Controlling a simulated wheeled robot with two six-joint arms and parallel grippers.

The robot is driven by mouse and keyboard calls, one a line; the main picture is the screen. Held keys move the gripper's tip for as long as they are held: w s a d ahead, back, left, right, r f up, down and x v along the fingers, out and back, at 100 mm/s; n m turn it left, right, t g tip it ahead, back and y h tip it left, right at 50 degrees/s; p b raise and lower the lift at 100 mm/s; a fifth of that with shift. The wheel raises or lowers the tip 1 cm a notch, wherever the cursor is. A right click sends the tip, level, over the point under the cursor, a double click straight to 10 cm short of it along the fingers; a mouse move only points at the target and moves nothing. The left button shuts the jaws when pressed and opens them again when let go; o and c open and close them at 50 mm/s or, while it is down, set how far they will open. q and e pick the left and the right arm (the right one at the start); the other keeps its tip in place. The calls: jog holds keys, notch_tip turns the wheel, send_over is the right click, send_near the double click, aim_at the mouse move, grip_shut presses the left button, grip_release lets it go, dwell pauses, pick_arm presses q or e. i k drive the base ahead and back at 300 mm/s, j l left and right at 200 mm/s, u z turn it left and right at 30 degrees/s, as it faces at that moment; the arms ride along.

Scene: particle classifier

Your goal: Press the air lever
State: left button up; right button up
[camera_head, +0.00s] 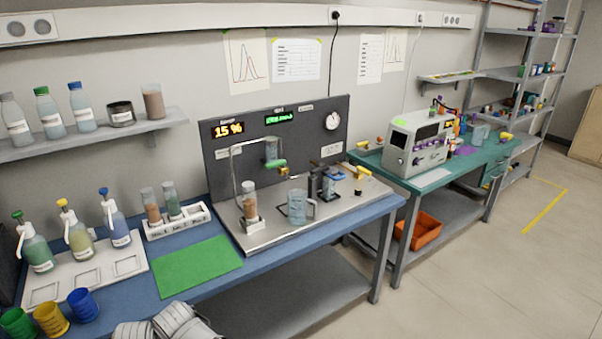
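The particle classifier (218,168) stands on the blue table, with a dark upright back panel and a light metal base. The panel shows an orange "15 %" display (229,129), a green display (279,118) and a round gauge (332,121). A green handle (277,164) sits under a clear vessel (271,148). A yellow handle (363,171) sits at the right end of the base. Labels are too small to read, so I cannot tell which handle is the air lever. Neither gripper is seen; only pale grey parts, seemingly mine, show at the bottom edge.
A glass beaker (297,209) and a tube of brown grains (249,202) stand on the base. A green mat (197,267), a tube rack (178,222) and several spray bottles (79,239) lie left. A green table (439,184) with a boxy instrument (416,142) is right. Floor is open at right.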

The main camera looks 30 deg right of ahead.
aim_at(360, 169)
jog(key=i+l, duration=0.1)
jog(key=l, duration=0.45)
jog(key=i+l, duration=0.15)
jog(key=l, duration=0.4)
jog(key=i+l, duration=0.1)
jog(key=l, duration=0.45)
jog(key=i+l, duration=0.15)
jog(key=l, duration=0.4)
jog(key=i+l, duration=0.1)
jog(key=l, duration=0.45)
jog(key=i+l, duration=0.15)
jog(key=l, duration=0.45)
jog(key=i+l, duration=0.1)
jog(key=l, duration=0.45)
jog(key=i+l, duration=0.15)
jog(key=l, duration=0.4)
jog(key=k+z, duration=0.05)
